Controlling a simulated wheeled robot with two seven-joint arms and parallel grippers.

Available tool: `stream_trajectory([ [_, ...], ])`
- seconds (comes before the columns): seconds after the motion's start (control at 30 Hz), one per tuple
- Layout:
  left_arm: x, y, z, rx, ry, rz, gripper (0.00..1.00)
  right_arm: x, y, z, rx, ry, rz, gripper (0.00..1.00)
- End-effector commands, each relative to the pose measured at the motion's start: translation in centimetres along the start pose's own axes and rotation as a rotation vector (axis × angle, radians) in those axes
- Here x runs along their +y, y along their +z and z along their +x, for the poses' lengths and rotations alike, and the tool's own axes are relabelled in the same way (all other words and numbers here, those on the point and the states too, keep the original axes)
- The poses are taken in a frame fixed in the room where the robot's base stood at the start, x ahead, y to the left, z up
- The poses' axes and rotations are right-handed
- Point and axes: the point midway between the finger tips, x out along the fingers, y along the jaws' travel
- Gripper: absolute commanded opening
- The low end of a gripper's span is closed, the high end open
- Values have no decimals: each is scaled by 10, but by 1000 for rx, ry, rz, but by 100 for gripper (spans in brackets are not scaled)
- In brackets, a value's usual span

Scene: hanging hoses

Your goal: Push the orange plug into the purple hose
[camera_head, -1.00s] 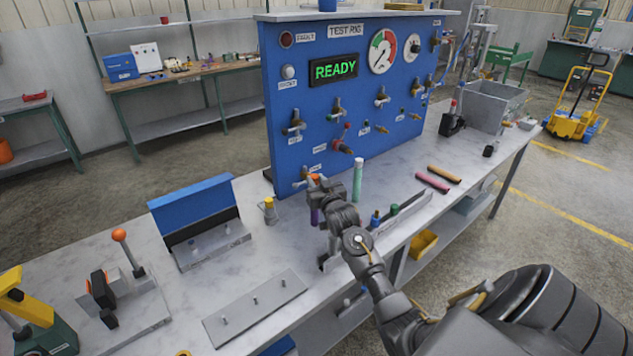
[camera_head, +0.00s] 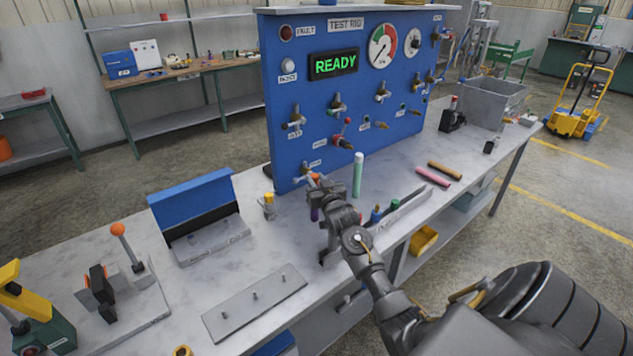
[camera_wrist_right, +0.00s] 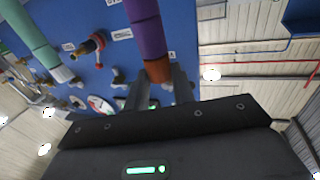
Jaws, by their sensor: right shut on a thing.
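The purple hose (camera_wrist_right: 148,30) stands upright on the bench in front of the blue test rig. In the head view the arm hides most of it, and only a strip of purple (camera_head: 314,214) shows. The orange plug (camera_wrist_right: 158,71) is at the end of the purple hose, in line with it and seemingly touching. How deep it sits in the hose cannot be told. My right gripper (camera_wrist_right: 160,88) is shut on the orange plug, with a finger on each side. In the head view my right gripper (camera_head: 318,186) reaches over the bench to the plug. My left gripper is not in view.
A green hose (camera_head: 358,174) with a pale end stands close to the right of my gripper. The test rig panel (camera_head: 290,100) with valves is just behind. A yellow-topped part (camera_head: 269,206) stands to the left. Pink and orange rods (camera_head: 433,177) lie at right.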

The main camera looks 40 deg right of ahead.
Motion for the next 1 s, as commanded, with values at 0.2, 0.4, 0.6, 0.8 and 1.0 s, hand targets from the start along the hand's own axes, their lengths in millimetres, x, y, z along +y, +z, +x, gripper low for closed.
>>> stream_trajectory([
  [0.2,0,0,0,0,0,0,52,0,4,0,-8,-1,0,42],
  [0.4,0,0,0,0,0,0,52,0,2,0,-5,0,0,50],
  [0.6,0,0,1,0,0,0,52,0,-1,0,-4,0,0,50],
  [0.8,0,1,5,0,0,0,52,0,-29,0,0,-1,-1,50],
  [1.0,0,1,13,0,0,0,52,-11,-66,-31,1,-2,0,50],
])
